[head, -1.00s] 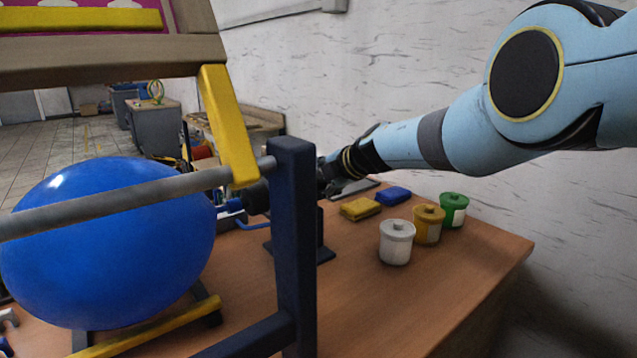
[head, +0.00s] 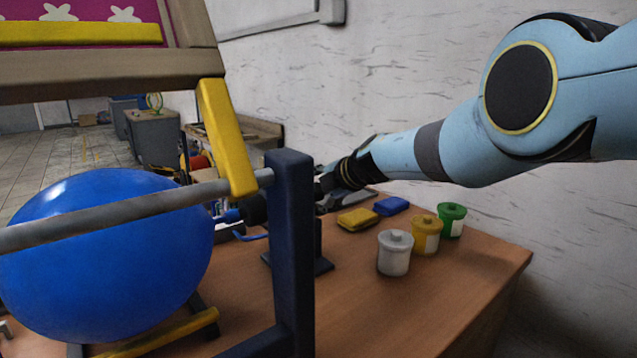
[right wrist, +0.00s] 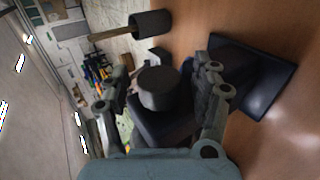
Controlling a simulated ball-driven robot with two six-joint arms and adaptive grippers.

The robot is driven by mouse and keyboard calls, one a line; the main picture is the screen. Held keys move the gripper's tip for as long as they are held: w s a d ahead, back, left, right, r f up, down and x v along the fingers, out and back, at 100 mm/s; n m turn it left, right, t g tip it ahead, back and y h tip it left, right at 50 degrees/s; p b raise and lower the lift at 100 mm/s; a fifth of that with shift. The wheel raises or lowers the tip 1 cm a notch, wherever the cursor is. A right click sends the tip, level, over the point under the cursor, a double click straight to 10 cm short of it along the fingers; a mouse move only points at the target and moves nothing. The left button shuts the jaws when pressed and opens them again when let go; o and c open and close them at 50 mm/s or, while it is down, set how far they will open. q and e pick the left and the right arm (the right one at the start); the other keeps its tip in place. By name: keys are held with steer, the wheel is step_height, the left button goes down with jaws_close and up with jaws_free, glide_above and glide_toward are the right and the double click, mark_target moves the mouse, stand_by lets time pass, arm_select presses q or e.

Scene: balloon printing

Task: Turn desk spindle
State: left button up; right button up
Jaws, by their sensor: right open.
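A black cylindrical knob (right wrist: 158,88), apparently the end of the desk spindle, stands between the fingers of my right gripper (right wrist: 165,84) in the right wrist view. The fingers are spread on both sides of it, and I cannot tell whether they touch it. In the head view a dark cylinder (head: 252,209) with blue parts shows beside the big blue balloon (head: 100,260). My right gripper (head: 330,192) is there behind the dark blue post (head: 291,240), which hides part of it. My left gripper is not in view.
A grey rod (head: 130,208) and a yellow bar (head: 227,135) cross in front. A white jar (head: 395,254), an orange jar (head: 426,236) and a green jar (head: 452,218) stand on the wooden desk (head: 400,310), near yellow and blue blocks (head: 358,219). The desk's front right is clear.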

steer(key=shift+t+y, duration=0.3)
steer(key=shift+t, duration=0.1)
